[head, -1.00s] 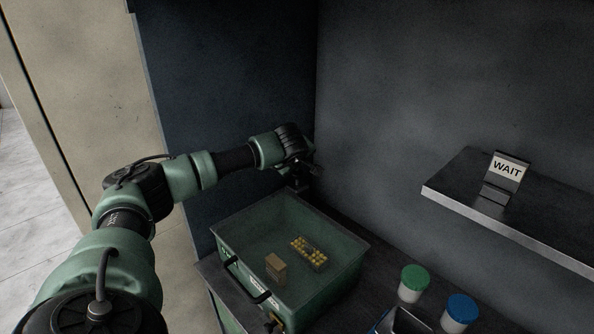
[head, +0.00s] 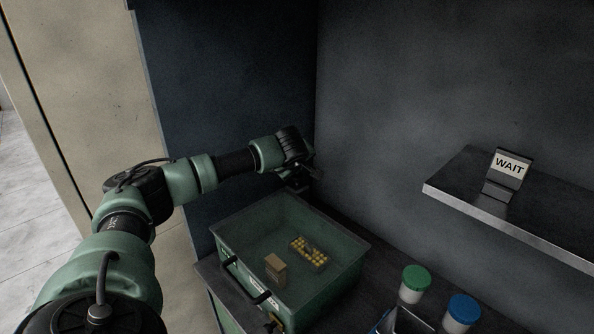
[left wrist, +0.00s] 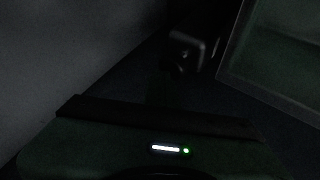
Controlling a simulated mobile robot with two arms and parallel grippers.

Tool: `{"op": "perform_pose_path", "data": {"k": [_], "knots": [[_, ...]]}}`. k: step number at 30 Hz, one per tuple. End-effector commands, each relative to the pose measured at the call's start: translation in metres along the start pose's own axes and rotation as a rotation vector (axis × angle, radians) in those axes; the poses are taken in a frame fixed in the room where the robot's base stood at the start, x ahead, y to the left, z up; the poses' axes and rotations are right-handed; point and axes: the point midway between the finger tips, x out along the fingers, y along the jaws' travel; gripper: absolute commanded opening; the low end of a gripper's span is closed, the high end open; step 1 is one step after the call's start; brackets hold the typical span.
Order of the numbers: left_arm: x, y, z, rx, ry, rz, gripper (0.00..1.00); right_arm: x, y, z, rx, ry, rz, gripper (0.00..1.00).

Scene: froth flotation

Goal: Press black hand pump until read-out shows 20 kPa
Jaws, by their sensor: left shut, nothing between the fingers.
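My left gripper (head: 311,174) is at the back corner, just beyond the green crate, pointing down and shut with nothing held. A small dark object (head: 297,187) shows right under it; it may be the black hand pump, but it is too dark to be sure. I cannot tell whether the gripper touches it. In the left wrist view a dark block (left wrist: 187,50) stands beside the crate's edge; its identity is unclear. No pressure read-out can be read in either view. My right gripper is not in view.
The open green crate (head: 233,232) holds a small brown box (head: 275,268) and a tray of yellow pieces (head: 309,253). Jars with green (head: 416,278) and blue (head: 463,308) lids stand at the right. A WAIT card (head: 509,167) stands on a wall shelf (head: 455,207).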

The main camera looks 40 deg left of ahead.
Motion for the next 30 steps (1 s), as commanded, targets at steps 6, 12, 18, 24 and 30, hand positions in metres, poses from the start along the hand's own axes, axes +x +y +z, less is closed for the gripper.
{"op": "perform_pose_path", "data": {"k": [6,12,18,24,30], "knots": [[0.0032,-0.0030,0.0036,0.001,-0.003,-0.003,0.00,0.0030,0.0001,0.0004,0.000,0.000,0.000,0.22],[0.0050,-0.0044,0.0050,0.002,-0.003,-0.003,0.00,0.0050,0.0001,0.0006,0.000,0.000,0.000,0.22],[0.0060,-0.0052,0.0058,0.002,-0.003,-0.004,0.00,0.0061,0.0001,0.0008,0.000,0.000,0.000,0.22],[0.0059,-0.0052,0.0058,0.002,-0.003,-0.004,0.00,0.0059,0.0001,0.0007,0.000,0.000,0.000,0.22],[0.0022,-0.0023,0.0030,0.002,-0.003,-0.004,0.00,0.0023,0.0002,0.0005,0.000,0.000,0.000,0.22]]}}
